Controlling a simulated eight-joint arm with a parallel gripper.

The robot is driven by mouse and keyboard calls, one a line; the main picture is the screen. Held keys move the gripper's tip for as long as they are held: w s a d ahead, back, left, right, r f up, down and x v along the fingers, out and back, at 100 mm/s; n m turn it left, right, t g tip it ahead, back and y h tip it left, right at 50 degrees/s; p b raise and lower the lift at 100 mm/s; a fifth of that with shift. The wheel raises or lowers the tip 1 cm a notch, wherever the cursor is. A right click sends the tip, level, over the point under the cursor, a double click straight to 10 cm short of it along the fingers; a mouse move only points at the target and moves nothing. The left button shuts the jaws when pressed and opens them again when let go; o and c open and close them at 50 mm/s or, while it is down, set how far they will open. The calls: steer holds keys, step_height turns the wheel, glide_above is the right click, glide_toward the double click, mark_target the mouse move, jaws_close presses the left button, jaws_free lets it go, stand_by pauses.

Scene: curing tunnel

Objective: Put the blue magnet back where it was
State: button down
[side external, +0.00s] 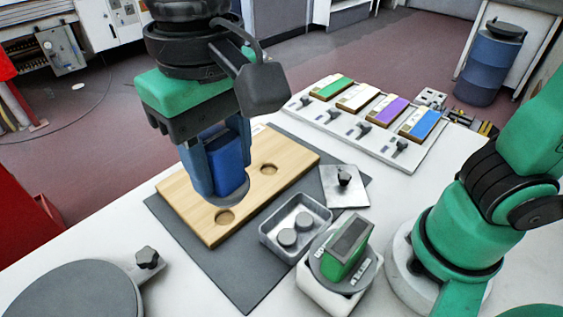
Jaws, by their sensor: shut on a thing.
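My gripper (220,188) points down over the wooden board (190,202) and is shut on the blue magnet (232,170). The magnet is a blue block held upright between the fingers, partly hidden by them. A grey round shape shows at its lower end, just over the board between two round holes. I cannot tell whether it touches the board. One hole (268,169) is to the right of the gripper, the other (225,216) nearer the camera. Both look empty.
A grey tray (268,240) with two grey discs stands right of the board on a dark mat (240,285). A green-and-grey device (347,246) on a round stand and a metal plate with a knob (345,185) are nearby.

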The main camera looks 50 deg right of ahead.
steer(key=shift+s+a+r, duration=0.1)
steer(key=shift+a, duration=0.15)
step_height(320, 180, down, 20)
steer(key=shift+r, duration=0.25)
steer(key=shift+f, duration=0.1)
steer(key=shift+c, duration=2.1)
jaws_free()
step_height(320, 180, up, 12)
steer(key=w+d+t, duration=0.2)
steer(key=d+t, duration=0.1)
steer(key=d, duration=0.7)
steer(key=w+d+t, duration=0.3)
steer(key=d+t, duration=0.1)
steer(key=d, duration=0.6)
steer(key=shift+w+f, duration=0.3)
steer(key=shift+w, duration=0.05)
